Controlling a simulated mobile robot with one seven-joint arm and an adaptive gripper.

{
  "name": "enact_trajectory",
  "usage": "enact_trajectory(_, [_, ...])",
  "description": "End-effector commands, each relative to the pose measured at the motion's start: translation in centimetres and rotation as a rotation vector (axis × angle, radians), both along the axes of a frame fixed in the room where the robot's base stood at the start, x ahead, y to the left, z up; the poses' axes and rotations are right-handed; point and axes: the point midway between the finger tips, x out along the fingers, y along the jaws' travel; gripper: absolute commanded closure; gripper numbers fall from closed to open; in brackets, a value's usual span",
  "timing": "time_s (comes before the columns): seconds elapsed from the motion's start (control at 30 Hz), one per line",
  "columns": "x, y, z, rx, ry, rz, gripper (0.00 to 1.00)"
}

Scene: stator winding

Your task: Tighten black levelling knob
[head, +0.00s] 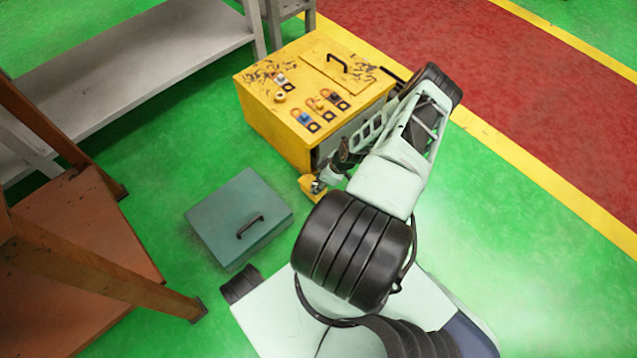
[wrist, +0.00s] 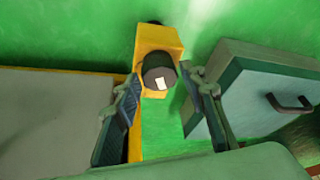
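The black levelling knob (wrist: 158,72) is a short dark cylinder with a small white mark on its face. It sits on a yellow block-shaped foot (wrist: 157,38) low at the corner of the yellow cabinet (head: 272,125). In the head view the foot (head: 307,184) shows beside my gripper (head: 326,178), and the knob is hard to make out there. In the wrist view my gripper (wrist: 163,84) is open, with one finger on each side of the knob. Gaps show between the fingertips and the knob. I cannot tell how deep the knob lies between them.
A teal box with a black handle (head: 232,205) lies on the green floor left of my gripper; it also shows at right in the wrist view (wrist: 250,82). A grey bench (head: 135,75) and brown frame (head: 75,235) stand to the left.

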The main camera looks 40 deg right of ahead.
Motion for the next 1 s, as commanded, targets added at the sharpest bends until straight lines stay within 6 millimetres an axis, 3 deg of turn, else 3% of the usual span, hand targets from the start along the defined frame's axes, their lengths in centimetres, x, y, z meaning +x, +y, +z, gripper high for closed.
enact_trajectory(0.27, [-0.01, -0.01, 0.01, 0.0, 0.0, 0.0, 0.93])
enact_trajectory(0.63, [-0.04, 0.1, 0.14, -0.001, 0.001, -0.069, 0.93])
enact_trajectory(1.0, [-0.09, 0.36, 0.25, -0.001, 0.002, -0.36, 0.93])
